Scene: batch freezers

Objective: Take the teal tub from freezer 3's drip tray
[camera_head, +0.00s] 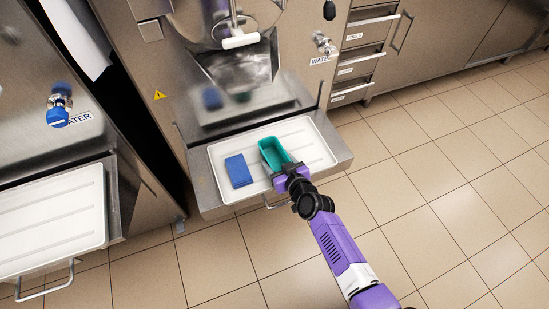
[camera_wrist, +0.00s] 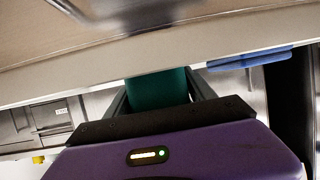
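The teal tub (camera_head: 275,154) is an open, narrow container on the white drip tray (camera_head: 222,151) of the middle freezer. My gripper (camera_head: 293,177) is at the tub's near end. In the wrist view, the teal wall of the tub (camera_wrist: 158,90) fills most of the space between my two fingers (camera_wrist: 160,95). The fingers lie on either side of it. I cannot tell whether they press on it. The fingertips are hard to make out in the head view. I cannot tell whether the tub rests fully on the tray.
A blue block-like item (camera_head: 238,171) lies on the same tray, left of the tub. The freezer's steel spout and chute (camera_head: 238,66) hang above the tray's back. Another freezer's white tray (camera_head: 52,221) is at the left. Tiled floor (camera_head: 440,190) is clear at the right.

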